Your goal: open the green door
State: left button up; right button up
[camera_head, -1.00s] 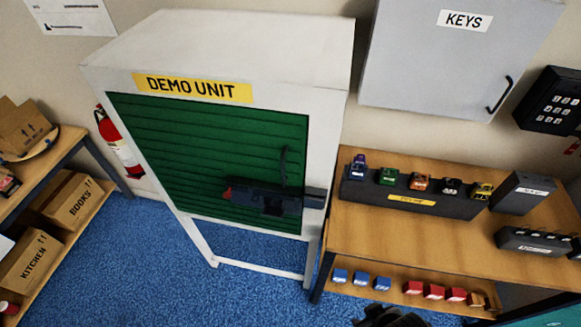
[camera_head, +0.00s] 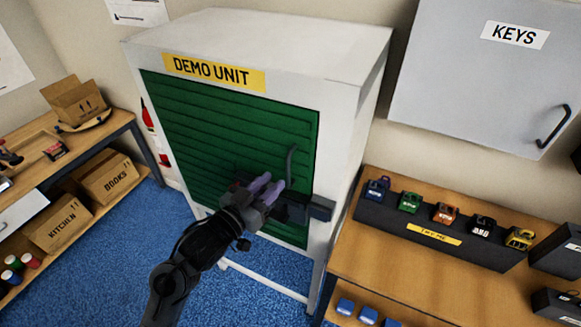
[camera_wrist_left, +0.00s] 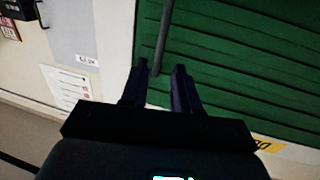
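The green door (camera_head: 215,125) is a ribbed panel in the front of a white cabinet under a "DEMO UNIT" label, and it looks closed. A dark upright bar handle (camera_head: 291,162) is on its right side. A dark latch-like block (camera_head: 308,208) spans the door's right edge below the handle. My left gripper (camera_head: 272,189) is in front of the door, by the handle's lower end. In the left wrist view its fingers (camera_wrist_left: 161,67) are apart, and the handle (camera_wrist_left: 162,35) reaches between their tips. I cannot tell whether they touch it. My right gripper is not in view.
A wooden bench (camera_head: 390,232) at right holds a "TRY ME" rack (camera_head: 425,232) of coloured padlocks. A grey "KEYS" cabinet (camera_head: 470,85) hangs above. A shelf with cartons (camera_head: 110,178) stands at left. Blue carpet (camera_head: 110,265) is clear in front.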

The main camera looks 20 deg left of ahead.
aim_at(287, 169)
pick_arm(q)
jog(key=p+x, duration=0.1)
jog(key=x, duration=0.6)
jog(key=shift+w+d, duration=0.15)
grip_shut()
